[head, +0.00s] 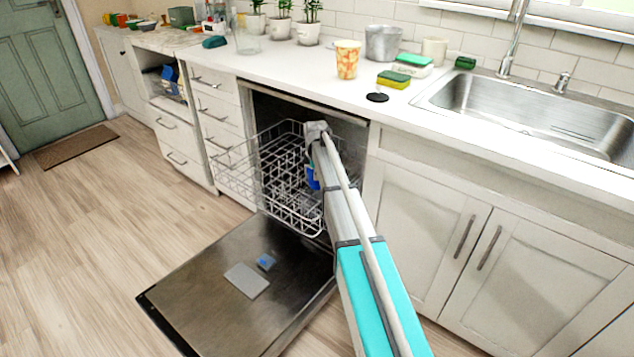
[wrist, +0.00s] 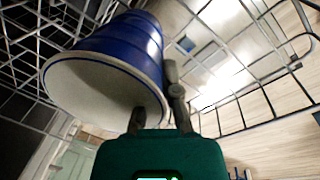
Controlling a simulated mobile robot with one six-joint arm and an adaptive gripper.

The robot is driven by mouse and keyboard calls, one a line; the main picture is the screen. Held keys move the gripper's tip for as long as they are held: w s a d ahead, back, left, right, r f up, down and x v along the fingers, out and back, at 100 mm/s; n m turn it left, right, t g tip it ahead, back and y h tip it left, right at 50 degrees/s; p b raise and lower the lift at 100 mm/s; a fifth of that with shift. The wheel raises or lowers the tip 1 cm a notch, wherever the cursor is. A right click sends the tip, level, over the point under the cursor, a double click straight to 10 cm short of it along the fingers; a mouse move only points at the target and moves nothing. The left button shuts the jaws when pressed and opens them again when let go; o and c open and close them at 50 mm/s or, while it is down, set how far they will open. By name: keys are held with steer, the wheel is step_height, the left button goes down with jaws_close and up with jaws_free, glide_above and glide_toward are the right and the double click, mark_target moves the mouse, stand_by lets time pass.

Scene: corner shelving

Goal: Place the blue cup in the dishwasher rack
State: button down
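The blue cup (wrist: 118,38) has a white inside and thin pale bands, and fills the upper left of the wrist view with its mouth toward the camera. My gripper (wrist: 156,95) has one finger at the mouth and the other along the outer side, with the cup wall pinched between them. In the head view a small part of the blue cup (head: 312,179) shows beside my arm; the gripper is mostly hidden there. The dishwasher rack (head: 238,182) is a pulled-out wire basket, and the cup is within its outline. Whether the cup touches the wires I cannot tell.
The open dishwasher door (head: 205,300) lies low in front, with a detergent compartment on it. Cabinets stand on both sides. The counter above holds a patterned cup (head: 347,60), sponges (head: 393,80), a metal pot (head: 382,43) and plants. The rack's left part looks empty.

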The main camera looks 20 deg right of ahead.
steer(key=shift+f+b, duration=0.4)
steer(key=shift+f, duration=0.3)
steer(key=shift+f, duration=0.1)
steer(key=c, duration=1.3)
jaws_free()
steer(key=o, duration=0.5)
step_height(320, 180, up, 12)
steer(key=s+p, duration=0.1)
steer(key=p, duration=1.1)
steer(key=shift+s+a, duration=0.15)
